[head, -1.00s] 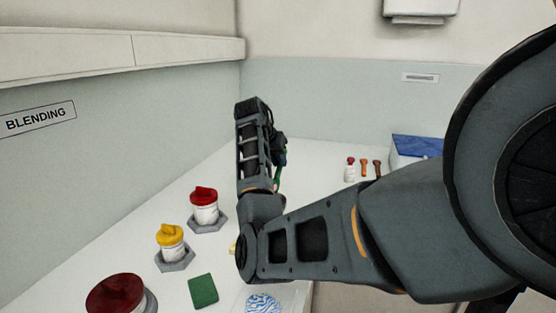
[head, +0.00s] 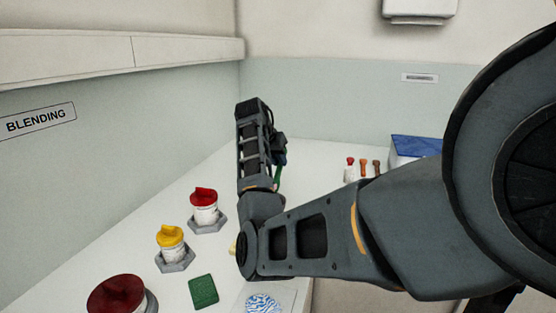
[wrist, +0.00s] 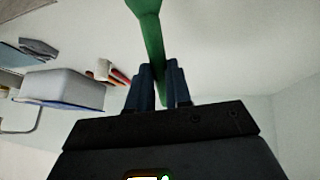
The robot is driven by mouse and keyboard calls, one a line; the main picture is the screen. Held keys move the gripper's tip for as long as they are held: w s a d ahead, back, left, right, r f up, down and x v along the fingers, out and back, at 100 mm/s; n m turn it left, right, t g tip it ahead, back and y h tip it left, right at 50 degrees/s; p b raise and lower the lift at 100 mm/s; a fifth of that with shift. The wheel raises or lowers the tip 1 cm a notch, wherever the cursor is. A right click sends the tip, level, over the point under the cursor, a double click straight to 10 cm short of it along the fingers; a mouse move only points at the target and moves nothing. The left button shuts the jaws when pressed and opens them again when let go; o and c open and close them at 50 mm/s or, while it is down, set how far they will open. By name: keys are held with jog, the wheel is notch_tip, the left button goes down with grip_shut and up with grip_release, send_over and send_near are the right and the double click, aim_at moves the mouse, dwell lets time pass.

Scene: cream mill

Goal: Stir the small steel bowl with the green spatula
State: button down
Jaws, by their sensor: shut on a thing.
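The green spatula (wrist: 153,38) is held between the blue fingers of my gripper (wrist: 160,85) in the wrist view. Its wider end runs out of the top of that picture.
A dark red lid (head: 115,295) and a green pad (head: 203,290) are in front.

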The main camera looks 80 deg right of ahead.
aim_at(279, 165)
jog(key=shift+r+p, duration=2.75)
jog(key=shift+r, duration=0.3)
jog(key=shift+s, duration=0.1)
